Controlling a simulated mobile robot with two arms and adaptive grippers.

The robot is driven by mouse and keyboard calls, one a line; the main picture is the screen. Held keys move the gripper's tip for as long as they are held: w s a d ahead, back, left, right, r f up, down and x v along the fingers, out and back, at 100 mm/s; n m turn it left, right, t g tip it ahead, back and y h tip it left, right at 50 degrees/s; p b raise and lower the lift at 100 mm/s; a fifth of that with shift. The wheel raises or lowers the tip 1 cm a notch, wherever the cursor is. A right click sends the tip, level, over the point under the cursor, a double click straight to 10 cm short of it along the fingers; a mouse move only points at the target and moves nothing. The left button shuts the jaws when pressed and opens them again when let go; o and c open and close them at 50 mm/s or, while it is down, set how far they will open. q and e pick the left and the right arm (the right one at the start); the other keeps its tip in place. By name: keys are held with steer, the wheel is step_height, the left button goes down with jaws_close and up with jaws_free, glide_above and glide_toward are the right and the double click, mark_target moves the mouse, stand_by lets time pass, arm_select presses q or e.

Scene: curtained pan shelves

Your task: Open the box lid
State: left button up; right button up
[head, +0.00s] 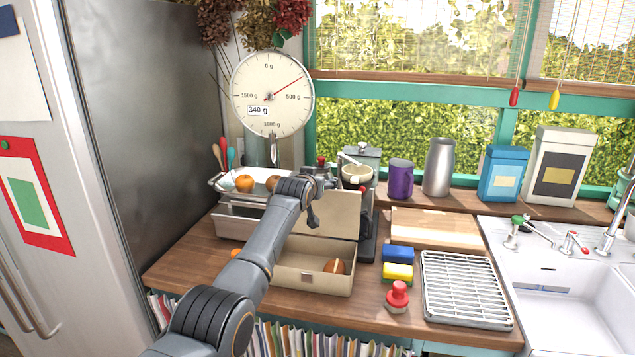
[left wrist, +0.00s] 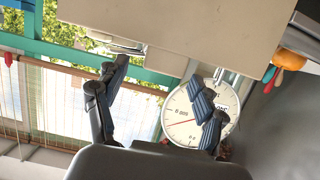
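The beige box (head: 318,284) stands on the wooden counter with its front latch toward me. Its lid (head: 335,212) stands raised, roughly upright, along the box's back edge. My left arm reaches across the box's left side and hides part of it. My left gripper (head: 322,182) is at the top edge of the lid. In the left wrist view, my left gripper (left wrist: 160,76) has its fingers spread apart with nothing between them. A beige panel, which looks like the lid (left wrist: 180,28), lies just past the fingertips; contact cannot be told. My right gripper is not in view.
A dark appliance (head: 368,235) stands close right of the lid. Sponges (head: 398,272), a red-knobbed item (head: 397,297) and a rack (head: 466,290) are right of the box.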

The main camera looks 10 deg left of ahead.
arm_select(q)
steer(key=shift+a+f, duration=0.1)
steer(key=shift+f, duration=0.1)
steer(key=v, duration=1.2)
steer(key=shift+r, duration=0.15)
stand_by(0.4)
